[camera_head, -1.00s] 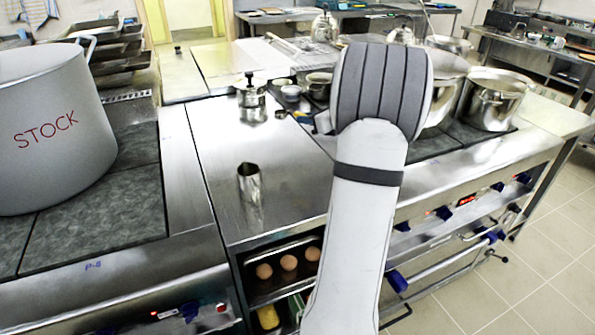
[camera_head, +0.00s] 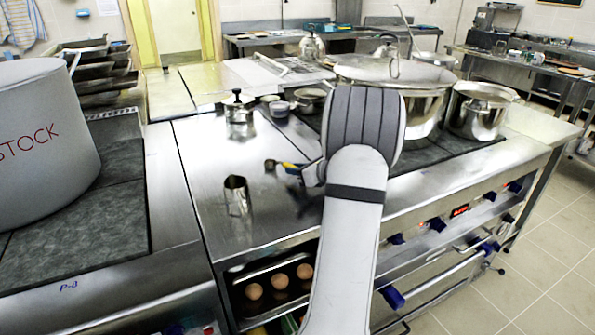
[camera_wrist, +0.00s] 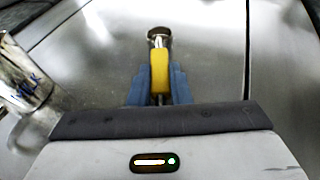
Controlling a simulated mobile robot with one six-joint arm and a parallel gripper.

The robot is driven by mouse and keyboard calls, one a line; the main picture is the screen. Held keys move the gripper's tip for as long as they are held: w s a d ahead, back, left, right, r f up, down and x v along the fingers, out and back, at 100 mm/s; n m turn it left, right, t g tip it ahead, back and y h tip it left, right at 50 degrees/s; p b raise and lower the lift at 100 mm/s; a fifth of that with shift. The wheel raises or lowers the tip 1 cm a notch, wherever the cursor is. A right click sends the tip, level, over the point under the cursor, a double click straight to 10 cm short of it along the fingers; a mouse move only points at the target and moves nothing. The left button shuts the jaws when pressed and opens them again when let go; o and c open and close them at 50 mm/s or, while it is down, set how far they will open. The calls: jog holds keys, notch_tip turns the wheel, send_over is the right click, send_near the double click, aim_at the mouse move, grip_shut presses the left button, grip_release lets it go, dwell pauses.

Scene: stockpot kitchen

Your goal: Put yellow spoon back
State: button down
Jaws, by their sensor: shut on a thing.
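The yellow spoon (camera_wrist: 160,72) is upright in the wrist view, with its yellow handle between the two blue fingers of my gripper (camera_wrist: 160,85). Its dark round end points away from me. In the head view the spoon (camera_head: 271,165) shows to the left of my gripper (camera_head: 297,169), over the steel counter. My gripper is shut on the spoon. My arm hides part of the gripper in the head view. I cannot tell the exact height of the spoon above the counter.
A steel milk jug (camera_head: 237,196) stands on the counter left of the spoon; it also shows in the wrist view (camera_wrist: 24,78). A moka pot (camera_head: 238,115) and small cups (camera_head: 279,108) stand behind. Large pots (camera_head: 480,112) stand right. A stockpot (camera_head: 45,150) is at far left.

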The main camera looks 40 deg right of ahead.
jog(key=shift+f, duration=0.1)
jog(key=shift+f, duration=0.15)
jog(key=c, duration=1.3)
grip_release()
jog(key=shift+c, duration=0.2)
jog(key=shift+r, duration=0.25)
jog(key=v, duration=1.2)
jog(key=shift+s, duration=0.1)
